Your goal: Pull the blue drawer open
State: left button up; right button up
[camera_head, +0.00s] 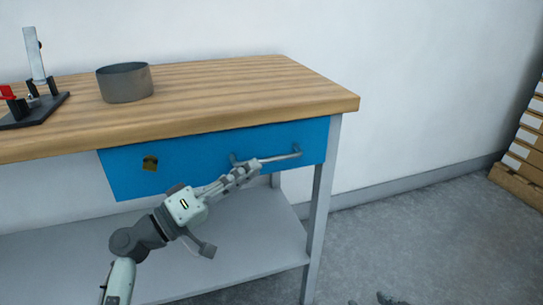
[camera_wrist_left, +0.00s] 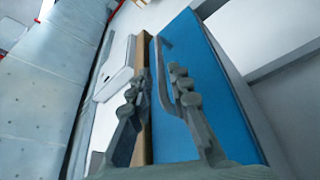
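The blue drawer (camera_head: 210,152) sits under the wooden tabletop and looks closed. Its grey bar handle (camera_head: 278,158) runs across the right part of the front. My left gripper (camera_head: 246,171) is at the handle's left half, in front of the drawer. In the left wrist view the fingers of my left gripper (camera_wrist_left: 160,92) stand apart, with the handle (camera_wrist_left: 162,68) running between them, close to the right finger. I cannot tell whether they touch it. The blue drawer (camera_wrist_left: 225,110) fills the right of that view. Small dark tips at the bottom edge of the head view may be my right gripper (camera_head: 385,299).
The workbench top (camera_head: 220,88) carries a round grey metal bowl (camera_head: 125,82) and a black stand with a white upright tube (camera_head: 35,55). A lower grey shelf (camera_head: 230,255) lies under the drawer. Stacked boxes (camera_head: 525,150) stand at far right. The floor right of the bench is clear.

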aim_at(269, 160)
pick_arm(q)
jog(key=x, duration=0.5)
jog(key=shift+w+d+p, duration=0.2)
jog(key=shift+d+p, duration=0.1)
jog(key=shift+p, duration=0.05)
pick_arm(e)
jog(key=s+d+f+g, duration=0.1)
jog(key=s+d+f+g+h, duration=0.1)
jog(key=s+d, duration=0.1)
jog(key=shift+s+d+f+m, duration=0.2)
jog(key=shift+f+m, duration=0.1)
pick_arm(q)
grip_shut()
